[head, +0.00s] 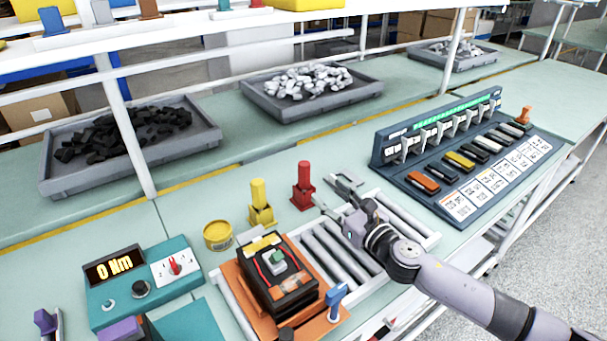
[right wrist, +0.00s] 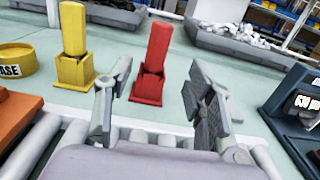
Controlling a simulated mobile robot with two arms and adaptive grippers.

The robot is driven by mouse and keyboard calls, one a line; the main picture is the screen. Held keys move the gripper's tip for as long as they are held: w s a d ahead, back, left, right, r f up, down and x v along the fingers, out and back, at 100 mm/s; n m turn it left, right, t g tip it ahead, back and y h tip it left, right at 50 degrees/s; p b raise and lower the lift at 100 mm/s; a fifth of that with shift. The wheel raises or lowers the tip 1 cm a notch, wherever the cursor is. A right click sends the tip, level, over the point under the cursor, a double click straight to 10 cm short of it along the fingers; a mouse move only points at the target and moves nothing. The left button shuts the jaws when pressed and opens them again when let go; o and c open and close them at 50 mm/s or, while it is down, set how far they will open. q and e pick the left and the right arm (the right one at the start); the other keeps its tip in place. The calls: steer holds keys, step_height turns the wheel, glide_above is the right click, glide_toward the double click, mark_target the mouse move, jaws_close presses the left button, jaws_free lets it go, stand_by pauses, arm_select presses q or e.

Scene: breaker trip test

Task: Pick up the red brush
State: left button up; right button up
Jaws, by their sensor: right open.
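The red brush (head: 303,187) stands upright on the pale green bench, behind the roller conveyor. It has a square base and a thick handle. It also shows upright in the right wrist view (right wrist: 153,65), framed between my fingers. My right gripper (head: 333,194) is open and empty over the conveyor's back end, just right of the brush. In the right wrist view the open fingers (right wrist: 160,95) point toward the brush and stand apart from it. My left gripper is not in view.
A yellow brush (head: 260,202) and a yellow tin (head: 217,236) stand left of the red brush. A black breaker (head: 279,281) sits on an orange fixture over the conveyor (head: 395,215). A breaker rack (head: 400,180) stands right. Bench behind the red brush is clear.

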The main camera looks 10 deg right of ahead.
mark_target(308, 176)
steer(key=x, duration=0.4)
steer(key=shift+r, duration=0.1)
steer(key=shift+x, duration=0.8)
steer(key=shift+w+a, duration=0.1)
steer(key=shift+w+a+p, duration=0.15)
steer(key=shift+w+p, duration=0.15)
steer(key=shift+p, duration=0.05)
steer(key=x, duration=0.3)
steer(key=shift+w+a, duration=0.15)
steer(key=shift+w, duration=0.05)
steer(key=shift+w+a, duration=0.2)
steer(key=shift+w, duration=0.25)
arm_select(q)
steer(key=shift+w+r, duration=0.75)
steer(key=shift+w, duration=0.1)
arm_select(e)
steer(key=shift+c, duration=0.4)
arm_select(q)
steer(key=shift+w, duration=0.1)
arm_select(e)
jaws_close()
